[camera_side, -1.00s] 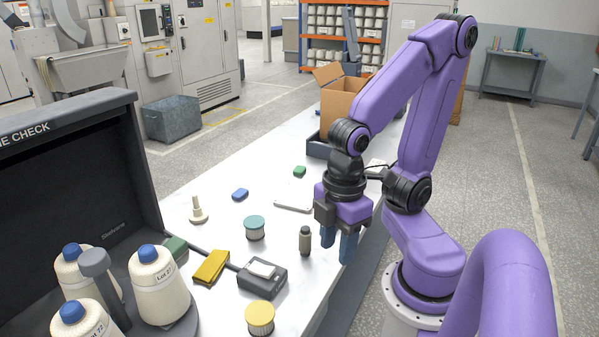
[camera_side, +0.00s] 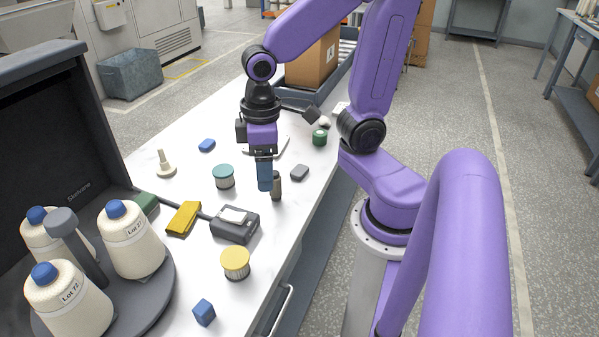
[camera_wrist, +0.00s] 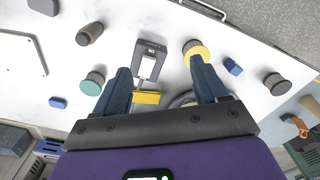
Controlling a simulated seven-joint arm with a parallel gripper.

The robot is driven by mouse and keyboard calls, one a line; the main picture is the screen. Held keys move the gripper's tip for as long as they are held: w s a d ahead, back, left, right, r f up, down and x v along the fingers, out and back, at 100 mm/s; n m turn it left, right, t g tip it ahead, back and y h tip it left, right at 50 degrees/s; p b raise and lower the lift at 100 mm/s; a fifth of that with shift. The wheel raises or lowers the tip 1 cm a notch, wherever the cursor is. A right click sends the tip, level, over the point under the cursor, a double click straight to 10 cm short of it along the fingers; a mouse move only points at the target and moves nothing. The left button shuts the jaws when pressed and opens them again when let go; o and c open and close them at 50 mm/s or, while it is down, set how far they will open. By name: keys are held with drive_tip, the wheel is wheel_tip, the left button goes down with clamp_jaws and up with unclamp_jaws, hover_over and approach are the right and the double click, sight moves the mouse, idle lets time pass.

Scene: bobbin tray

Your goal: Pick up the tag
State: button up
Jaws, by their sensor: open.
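The tag appears to be the small white label (camera_wrist: 147,67) on the dark grey boxy device (camera_wrist: 143,45). In the side view the white label (camera_side: 233,215) lies on top of the device (camera_side: 236,231). My gripper (camera_wrist: 160,64) is open and empty in the wrist view, its two blue fingers on either side of the label and above it. In the side view my gripper (camera_side: 265,188) hangs behind and to the right of the device, overlapping the dark bottle in the picture. The fingers' exact height is hard to judge.
A dark bottle (camera_side: 277,186), teal-topped spool (camera_side: 224,177), yellow-topped spool (camera_side: 235,264) and yellow block (camera_side: 184,218) surround the device. A blue block (camera_side: 204,312) lies nearer. Cones on a round turntable (camera_side: 160,300) stand left. Bare white table (camera_side: 190,265) shows between them.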

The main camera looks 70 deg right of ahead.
drive_tip(key=w+d+m, duration=0.5)
drive_tip(key=w+m, duration=0.2)
drive_tip(key=w, duration=0.1)
drive_tip(key=m, duration=1.9)
hover_over(300, 170)
wheel_tip(300, 170, down, 2)
drive_tip(key=f, duration=0.7)
drive_tip(key=w+f, duration=0.1)
drive_tip(key=f, duration=0.3)
drive_tip(key=shift+a+f, duration=0.15)
drive_tip(key=shift+f, duration=0.15)
drive_tip(key=shift+s+f, duration=0.25)
drive_tip(key=shift+f, duration=0.7)
drive_tip(key=shift+s+f, duration=0.2)
drive_tip(key=shift+f, duration=0.7)
drive_tip(key=shift+d+f, duration=0.2)
drive_tip(key=shift+f, duration=0.6)
